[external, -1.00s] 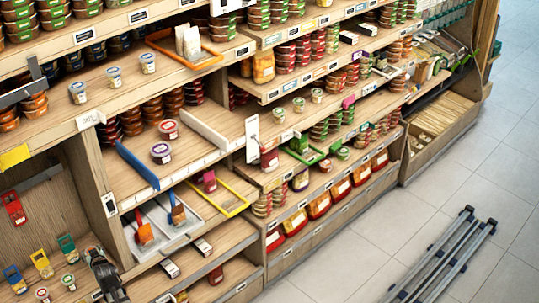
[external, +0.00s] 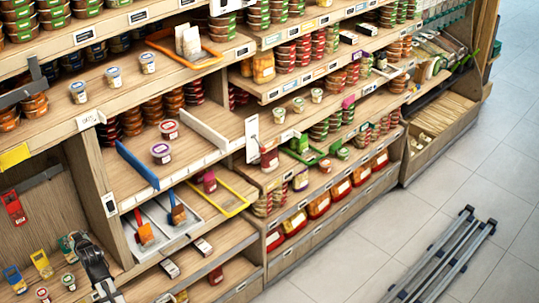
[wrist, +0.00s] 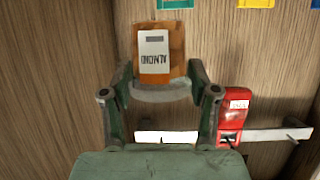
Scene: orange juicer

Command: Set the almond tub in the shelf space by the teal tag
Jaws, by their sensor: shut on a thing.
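The almond tub (wrist: 176,50), orange-brown with a white label that reads upside down, is between my gripper's fingers (wrist: 162,82) in the wrist view. My gripper is shut on it. In the external view my gripper (external: 84,248) is at the lower left, in front of the teal tag (external: 65,243), which it partly covers. The tub cannot be made out there. The teal tag's edge (wrist: 175,4) shows at the top of the wrist view, beyond the tub. Whether the tub touches the shelf is unclear.
Yellow (external: 41,263) and blue (external: 14,278) tags stand left of the teal one, with small tubs (external: 43,294) near them. A red holder (wrist: 234,115) hangs on a pale rail (wrist: 275,134). A wooden upright (external: 95,190) bounds this bay on the right.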

